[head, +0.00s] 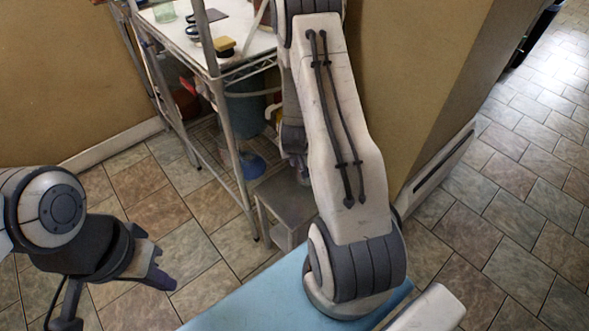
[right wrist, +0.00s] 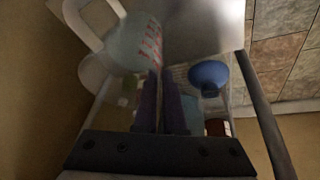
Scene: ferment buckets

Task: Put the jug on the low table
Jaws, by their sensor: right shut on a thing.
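The jug (right wrist: 138,45) is clear with red markings and a white handle; it shows in the right wrist view against the left side of my right gripper's fingers (right wrist: 163,98). The fingers are shut on it, though the grip spot is blurred. In the head view my right arm covers most of that gripper and the jug. The low table (head: 284,201) is a small grey stand beside the wire rack, partly behind my right arm. A grey surface at the top of the right wrist view may be its top. My left gripper (head: 158,270) is at the left over the floor, seen edge-on.
The wire rack (head: 228,150) stands left of the low table, with a yellow sponge (head: 225,46) on its white top. A blue funnel-like thing (head: 250,165) is low in the rack; a blue one (right wrist: 208,75) shows in the wrist view. A wall corner (head: 420,90) rises at right.

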